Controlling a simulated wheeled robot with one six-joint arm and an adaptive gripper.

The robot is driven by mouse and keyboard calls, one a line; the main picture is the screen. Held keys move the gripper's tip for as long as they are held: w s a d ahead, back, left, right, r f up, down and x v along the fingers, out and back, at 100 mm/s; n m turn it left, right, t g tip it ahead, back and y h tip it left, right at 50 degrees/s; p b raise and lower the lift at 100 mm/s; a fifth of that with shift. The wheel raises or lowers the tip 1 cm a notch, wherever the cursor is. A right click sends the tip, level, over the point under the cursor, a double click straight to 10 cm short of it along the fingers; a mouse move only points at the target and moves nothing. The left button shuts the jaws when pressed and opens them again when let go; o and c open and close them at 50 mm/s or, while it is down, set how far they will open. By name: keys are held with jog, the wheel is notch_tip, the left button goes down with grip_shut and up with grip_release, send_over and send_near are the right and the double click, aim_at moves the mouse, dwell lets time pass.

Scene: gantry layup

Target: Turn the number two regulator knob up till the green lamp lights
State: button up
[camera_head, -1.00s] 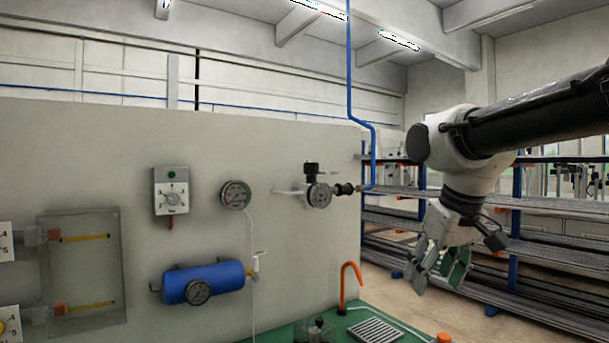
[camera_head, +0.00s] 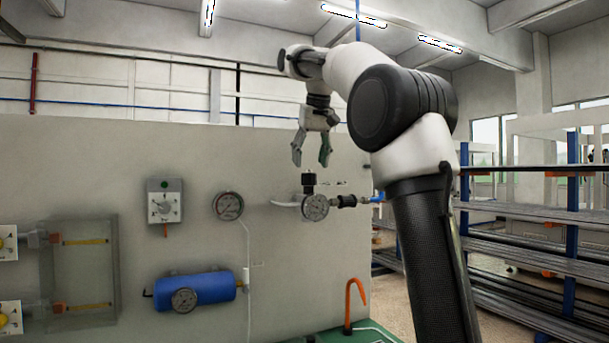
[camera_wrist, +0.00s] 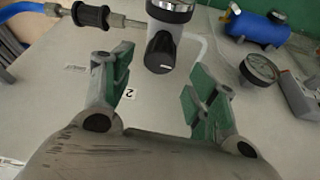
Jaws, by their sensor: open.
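The regulator has a black knob (camera_head: 308,183) on top and a round dial (camera_head: 315,207) on its front, mounted on the grey panel. My gripper (camera_head: 311,158) is open and empty, pointing down above the knob and apart from it. In the wrist view the knob (camera_wrist: 160,54) lies beyond and between the green-padded fingers of my gripper (camera_wrist: 166,75). A label with the number 2 (camera_wrist: 130,94) is on the panel nearby. The green lamp (camera_head: 164,184) is on a small box with a dial; it looks dark green, and I cannot tell whether it is lit.
A second gauge (camera_head: 228,206) is left of the regulator, with a blue tank (camera_head: 200,288) below. A fitting (camera_head: 347,201) and blue hose lead right from the regulator. An orange hook (camera_head: 355,303) rises from the green bench. Racks (camera_head: 540,240) stand at right.

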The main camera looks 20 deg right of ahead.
aim_at(306, 178)
jog(key=x, duration=0.5)
jog(key=shift+c, duration=0.3)
jog(key=c, duration=0.9)
jog(key=shift+m+h, duration=0.3)
jog(key=shift+m, duration=0.4)
jog(key=shift+c, duration=0.2)
